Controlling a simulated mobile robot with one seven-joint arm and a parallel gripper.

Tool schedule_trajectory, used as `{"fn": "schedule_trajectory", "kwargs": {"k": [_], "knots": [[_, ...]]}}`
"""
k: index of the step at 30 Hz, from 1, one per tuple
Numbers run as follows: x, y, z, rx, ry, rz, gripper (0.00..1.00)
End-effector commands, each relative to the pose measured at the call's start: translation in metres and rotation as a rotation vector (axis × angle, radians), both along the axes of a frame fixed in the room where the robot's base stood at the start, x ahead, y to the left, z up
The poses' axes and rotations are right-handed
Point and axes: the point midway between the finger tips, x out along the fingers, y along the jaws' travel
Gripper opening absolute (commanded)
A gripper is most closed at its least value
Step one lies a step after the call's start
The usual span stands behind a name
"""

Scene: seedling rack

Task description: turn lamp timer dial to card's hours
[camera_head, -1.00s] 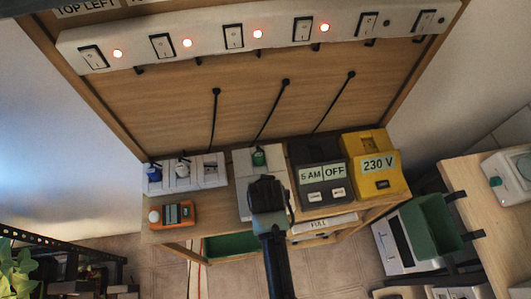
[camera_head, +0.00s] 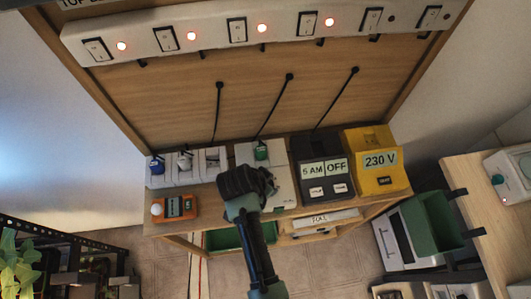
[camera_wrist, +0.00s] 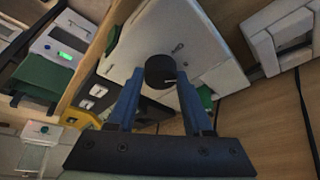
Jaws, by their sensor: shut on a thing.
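The white timer box (camera_head: 281,190) stands on the shelf in the middle, with a green piece (camera_head: 261,152) on its far part. My gripper (camera_head: 262,183) is over the box's left side and hides the dial in the head view. In the wrist view the round black dial (camera_wrist: 160,69) sits between the tips of my blue fingers, and my gripper (camera_wrist: 161,78) is shut on it. A light pointer mark shows on the dial, and small dark marks are on the white box (camera_wrist: 200,45) beside it. The marks are too small to read. I cannot make out a card showing hours.
A dark box (camera_head: 322,170) labelled "5 AM" and "OFF" and a yellow "230 V" box (camera_head: 378,161) stand to the right. Small white units (camera_head: 186,167) and an orange meter (camera_head: 175,208) are at the left. A switch strip (camera_head: 210,37) runs above, with several red lights lit.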

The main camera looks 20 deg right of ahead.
Motion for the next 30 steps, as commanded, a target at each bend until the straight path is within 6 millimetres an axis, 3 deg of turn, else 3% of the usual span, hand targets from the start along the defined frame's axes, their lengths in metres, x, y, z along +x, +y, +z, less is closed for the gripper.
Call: {"fn": "schedule_trajectory", "kwargs": {"k": [13,14,18,30], "knots": [[0.0006,-0.0002,0.0002,0.001,-0.002,-0.011,0.0],[0.0006,-0.0002,0.0003,0.0,-0.002,-0.01,0.56],[0.0005,-0.0002,0.0003,0.0,-0.002,-0.01,0.81],[-0.0004,0.0016,0.0043,0.0,-0.002,-0.009,0.81]]}}
